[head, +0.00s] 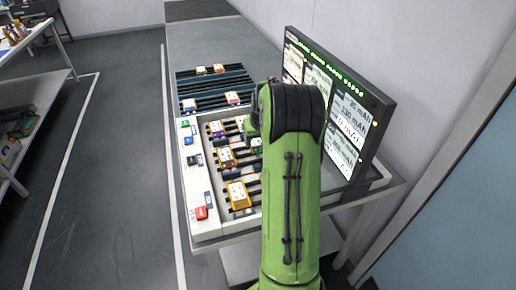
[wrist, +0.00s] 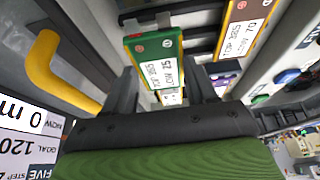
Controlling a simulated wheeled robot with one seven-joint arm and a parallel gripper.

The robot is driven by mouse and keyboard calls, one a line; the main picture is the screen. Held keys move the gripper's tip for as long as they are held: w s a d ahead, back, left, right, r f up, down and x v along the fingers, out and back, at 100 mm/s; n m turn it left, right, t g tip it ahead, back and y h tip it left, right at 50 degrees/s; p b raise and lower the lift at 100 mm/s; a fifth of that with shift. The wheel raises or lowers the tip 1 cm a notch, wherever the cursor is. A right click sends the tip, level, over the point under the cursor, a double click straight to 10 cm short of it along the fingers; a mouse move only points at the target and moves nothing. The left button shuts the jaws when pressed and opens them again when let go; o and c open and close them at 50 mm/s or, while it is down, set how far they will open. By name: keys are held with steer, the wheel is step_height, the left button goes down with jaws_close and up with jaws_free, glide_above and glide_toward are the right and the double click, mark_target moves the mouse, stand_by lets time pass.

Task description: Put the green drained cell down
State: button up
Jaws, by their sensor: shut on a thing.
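The green-edged cell (wrist: 154,60), with a white label, shows in the wrist view between the two dark fingers of my gripper (wrist: 163,72). The gripper is shut on it. A yellow-edged cell (wrist: 240,25) shows right of the held cell in the wrist view. In the head view a yellow cell (head: 238,195), an orange cell (head: 226,158) and a purple cell (head: 217,129) sit in the slotted rack.
A dark rack (head: 213,84) with several cells lies behind the white tray (head: 205,226). A monitor (head: 345,110) stands along the right. A yellow bent bar (wrist: 52,75) is left of my fingers in the wrist view.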

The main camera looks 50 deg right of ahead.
mark_target(257, 145)
step_height(257, 145, down, 4)
steer(key=shift+r+b, duration=0.2)
steer(key=shift+b, duration=0.25)
steer(key=shift+r, duration=0.1)
steer(key=o, duration=0.6)
steer(key=shift+c, duration=0.2)
steer(key=o, duration=0.4)
